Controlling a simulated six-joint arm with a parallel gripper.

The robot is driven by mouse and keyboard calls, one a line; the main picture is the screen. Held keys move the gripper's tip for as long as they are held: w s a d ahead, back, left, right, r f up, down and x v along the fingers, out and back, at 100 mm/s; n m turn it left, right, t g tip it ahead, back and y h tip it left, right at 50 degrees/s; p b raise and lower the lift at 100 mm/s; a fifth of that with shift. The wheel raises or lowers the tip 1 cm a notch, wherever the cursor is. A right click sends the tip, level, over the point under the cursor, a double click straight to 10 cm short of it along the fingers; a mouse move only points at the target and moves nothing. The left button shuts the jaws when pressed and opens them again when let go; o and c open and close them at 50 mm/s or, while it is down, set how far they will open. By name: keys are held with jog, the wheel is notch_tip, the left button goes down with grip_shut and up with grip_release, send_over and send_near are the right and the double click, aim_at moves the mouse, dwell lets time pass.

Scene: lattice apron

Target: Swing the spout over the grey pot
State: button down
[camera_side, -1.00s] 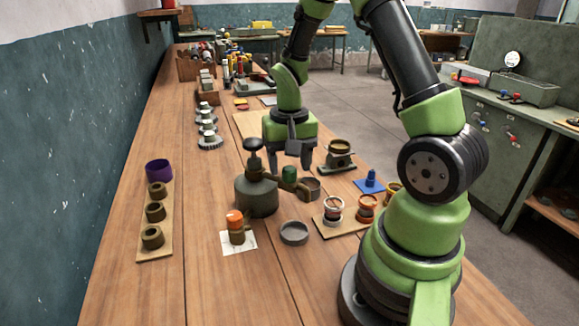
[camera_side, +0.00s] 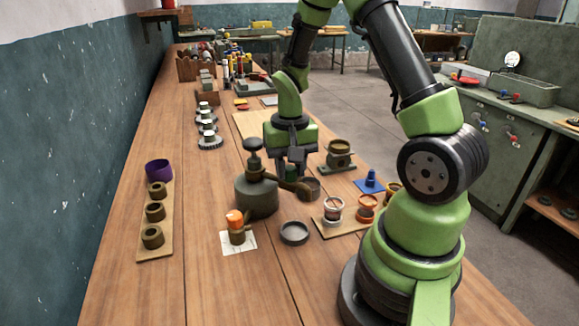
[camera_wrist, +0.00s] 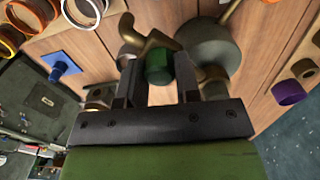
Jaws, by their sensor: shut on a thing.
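The spout (camera_side: 290,184) is a brown arm reaching right from a squat olive-grey tank (camera_side: 256,198) with a black knob on top. My gripper (camera_side: 292,172) is down at the spout and shut on its green knob, which shows between the fingers in the wrist view (camera_wrist: 159,66). A small grey pot (camera_side: 312,187) stands at the spout's outer end. The spout end partly covers it in the side view; I cannot tell whether it is directly above.
An orange-topped brown piece (camera_side: 236,225) stands on white paper. A board with ringed jars (camera_side: 333,210) and a blue piece (camera_side: 370,182) are to the right. A brown holder (camera_side: 340,155) stands behind the pot. Brown rings (camera_side: 153,212) and a purple ring (camera_side: 159,171) are at left.

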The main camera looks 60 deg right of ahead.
jog(key=shift+d+n, duration=0.7)
jog(key=shift+n, duration=0.1)
jog(key=w+d+n, duration=0.2)
jog(key=d+n, duration=0.3)
jog(key=n, duration=0.3)
jog(key=shift+w+d, duration=0.25)
jog(key=shift+w, duration=0.1)
jog(key=c, duration=0.8)
grip_release()
notch_tip(320, 180, up, 10)
